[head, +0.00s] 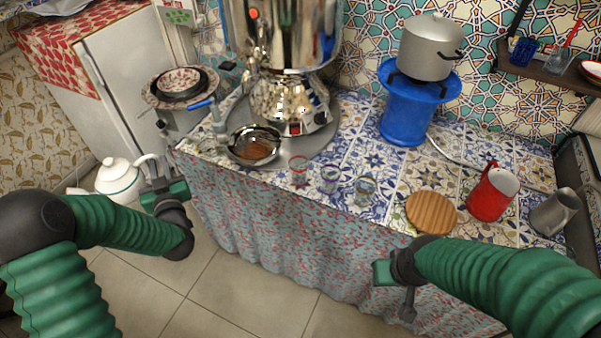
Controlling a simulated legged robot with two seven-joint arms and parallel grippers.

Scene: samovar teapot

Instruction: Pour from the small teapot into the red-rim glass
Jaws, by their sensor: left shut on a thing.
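The small white teapot (117,181) has a lid and a dark green band. It is held in the air left of the counter's front corner, roughly upright, with its spout pointing left. My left gripper (158,180) is shut on its handle at the right side. The red-rim glass (298,171) stands upright near the counter's front edge, well to the right of the teapot. My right gripper (395,285) is in front of the counter's cloth, away from both; its fingers are partly hidden and its opening is unclear.
Two more glasses, one bluish (330,179) and one greenish (365,189), stand right of the red-rim glass. The samovar (290,100) and a bowl (254,146) are behind it. A wooden board (431,212) and red mug (493,192) are at right.

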